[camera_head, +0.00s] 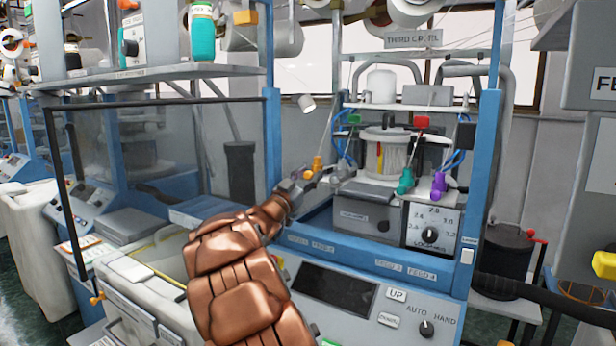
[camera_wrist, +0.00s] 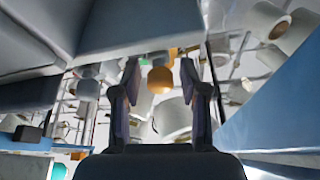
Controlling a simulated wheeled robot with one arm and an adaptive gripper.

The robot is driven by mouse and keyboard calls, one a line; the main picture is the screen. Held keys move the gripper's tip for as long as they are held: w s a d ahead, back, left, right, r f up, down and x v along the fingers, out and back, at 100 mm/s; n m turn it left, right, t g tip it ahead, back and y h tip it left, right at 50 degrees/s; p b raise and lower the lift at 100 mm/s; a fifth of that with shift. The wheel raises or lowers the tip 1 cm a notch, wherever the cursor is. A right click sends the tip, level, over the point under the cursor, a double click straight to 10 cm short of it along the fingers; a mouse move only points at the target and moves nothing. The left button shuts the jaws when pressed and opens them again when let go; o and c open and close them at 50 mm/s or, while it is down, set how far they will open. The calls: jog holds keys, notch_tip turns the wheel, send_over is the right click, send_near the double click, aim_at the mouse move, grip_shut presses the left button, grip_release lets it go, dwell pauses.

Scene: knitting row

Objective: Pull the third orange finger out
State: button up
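An orange finger (camera_head: 317,163) stands at the left side of the knitting machine head, right by the tip of my gripper (camera_head: 303,181). In the wrist view a rounded orange knob (camera_wrist: 160,80) sits between the two parted fingertips of my gripper (camera_wrist: 159,82), with a gap visible on both sides. Depth between knob and fingertips is hard to judge. Other coloured fingers on the head are green (camera_head: 353,118), red (camera_head: 421,121), teal (camera_head: 405,183) and purple (camera_head: 438,186). My arm hides part of the machine's left front.
The blue frame post (camera_head: 485,150) stands right of the head. A clear panel (camera_head: 170,150) and a shelf (camera_head: 150,76) are on the left. The control panel (camera_head: 350,300) lies below. Thin yarns run down around the head. A white bin (camera_head: 150,275) stands lower left.

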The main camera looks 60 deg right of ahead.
grip_shut()
dwell(0.3)
